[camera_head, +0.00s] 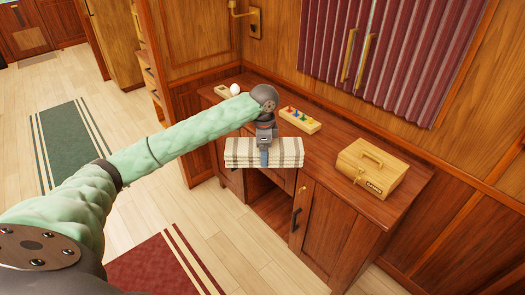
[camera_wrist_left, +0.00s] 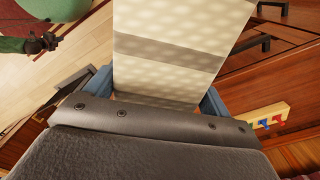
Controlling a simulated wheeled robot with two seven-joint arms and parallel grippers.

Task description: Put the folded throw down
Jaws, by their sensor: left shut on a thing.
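The folded throw (camera_head: 290,152) is cream with grey-brown stripes. My left gripper (camera_head: 264,158) is shut on it, seen from above in the head view. The throw is at the front edge of the wooden desk (camera_head: 340,170), partly over the edge; I cannot tell whether it touches the top. In the left wrist view the throw (camera_wrist_left: 175,50) fills the middle between the blue fingers (camera_wrist_left: 160,100). My right gripper is not clearly in the head view; a dark gripper (camera_wrist_left: 45,42) shows at the upper left of the wrist view, its jaw state unclear.
A wooden bread box (camera_head: 370,170) stands on the desk's right part. A peg board with coloured pegs (camera_head: 299,120) lies behind the throw, and an egg in a wooden holder (camera_head: 235,89) is at the back left. Bare desk top lies between peg board and box.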

